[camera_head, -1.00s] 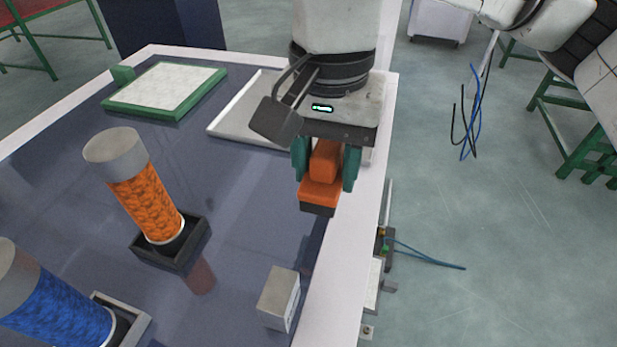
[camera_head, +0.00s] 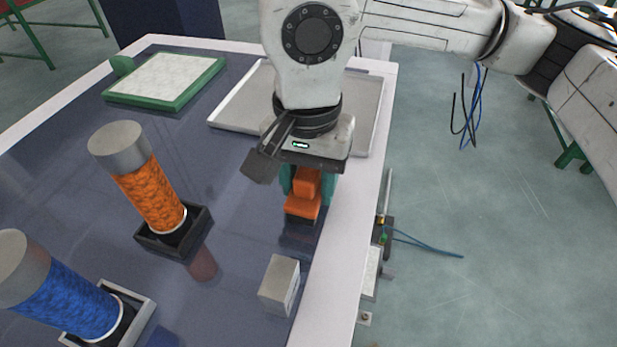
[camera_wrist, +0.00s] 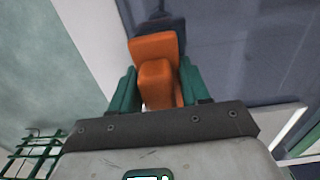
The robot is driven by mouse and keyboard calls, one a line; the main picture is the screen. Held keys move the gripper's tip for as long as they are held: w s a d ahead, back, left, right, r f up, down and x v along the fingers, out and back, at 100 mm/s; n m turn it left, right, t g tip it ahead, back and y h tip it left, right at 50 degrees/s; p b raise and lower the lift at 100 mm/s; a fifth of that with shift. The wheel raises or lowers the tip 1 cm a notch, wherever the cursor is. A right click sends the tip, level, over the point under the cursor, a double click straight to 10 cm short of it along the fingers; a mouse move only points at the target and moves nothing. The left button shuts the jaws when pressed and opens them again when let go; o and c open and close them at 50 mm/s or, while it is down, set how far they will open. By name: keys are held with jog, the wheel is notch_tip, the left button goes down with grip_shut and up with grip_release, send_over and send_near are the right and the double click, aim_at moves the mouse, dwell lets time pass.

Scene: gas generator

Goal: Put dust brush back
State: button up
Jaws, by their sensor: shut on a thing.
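The dust brush (camera_head: 302,207) is orange with a dark lower part. My gripper (camera_head: 305,183) points down and its green fingers are shut on the brush's orange handle. The brush is over the dark tabletop, just inside its white right border. I cannot tell whether its bottom touches the surface. In the wrist view the orange brush (camera_wrist: 155,50) sits between the two green fingers of my gripper (camera_wrist: 155,88). The brush's underside is hidden there.
A shallow pale tray (camera_head: 228,114) lies behind my gripper, partly covered by it. A small grey box (camera_head: 279,283) stands in front. An orange cylinder (camera_head: 150,195) and a blue cylinder (camera_head: 68,303) stand in holders at left. A green-framed white panel (camera_head: 165,80) lies at back left.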

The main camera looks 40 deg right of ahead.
jog(key=o, duration=1)
notch_tip(320, 180, up, 12)
jog(key=shift+r+b, duration=0.15)
jog(key=shift+b, duration=0.5)
